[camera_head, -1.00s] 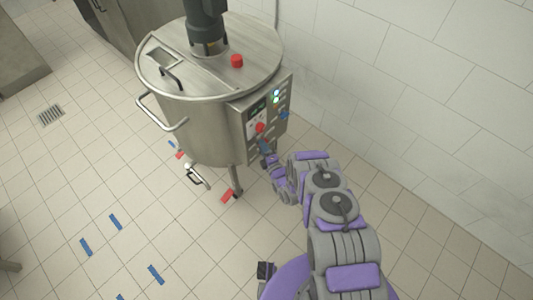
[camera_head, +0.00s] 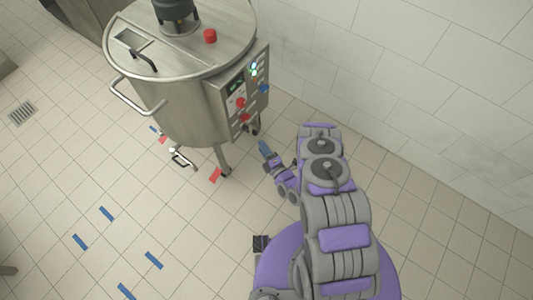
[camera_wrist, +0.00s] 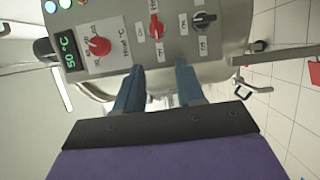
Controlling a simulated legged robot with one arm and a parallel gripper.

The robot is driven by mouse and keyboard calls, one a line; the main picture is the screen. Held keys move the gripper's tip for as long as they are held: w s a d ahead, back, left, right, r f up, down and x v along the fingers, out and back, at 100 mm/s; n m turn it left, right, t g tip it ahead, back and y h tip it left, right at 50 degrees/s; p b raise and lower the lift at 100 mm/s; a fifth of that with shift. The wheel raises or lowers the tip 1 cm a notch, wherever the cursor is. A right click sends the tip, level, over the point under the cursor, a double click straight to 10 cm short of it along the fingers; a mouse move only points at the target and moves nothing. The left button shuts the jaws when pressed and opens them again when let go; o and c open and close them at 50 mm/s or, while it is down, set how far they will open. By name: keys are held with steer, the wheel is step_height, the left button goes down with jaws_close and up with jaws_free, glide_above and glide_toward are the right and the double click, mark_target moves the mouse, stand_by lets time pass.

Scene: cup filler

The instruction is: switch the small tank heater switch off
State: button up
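The steel tank (camera_head: 185,100) stands at the upper left in the head view, with a control panel (camera_head: 228,100) on its right side. In the wrist view the panel (camera_wrist: 185,50) shows a red switch (camera_wrist: 156,27) with small labels around it, a black switch (camera_wrist: 205,21) beside it, and a round red knob (camera_wrist: 99,46) by a green temperature display (camera_wrist: 68,50). Blurred labels leave it unclear which is the heater switch. My gripper (camera_wrist: 159,75) is open and empty, its blue fingers just below the switches. It also shows in the head view (camera_head: 264,148), apart from the panel.
A red button (camera_head: 210,36) sits on the tank lid. A valve with a handle (camera_head: 182,159) sticks out low near the tank leg. A tiled wall (camera_head: 400,80) is on the right. Blue floor marks (camera_head: 106,214) lie on open floor at left.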

steer(key=shift+v, duration=1.15)
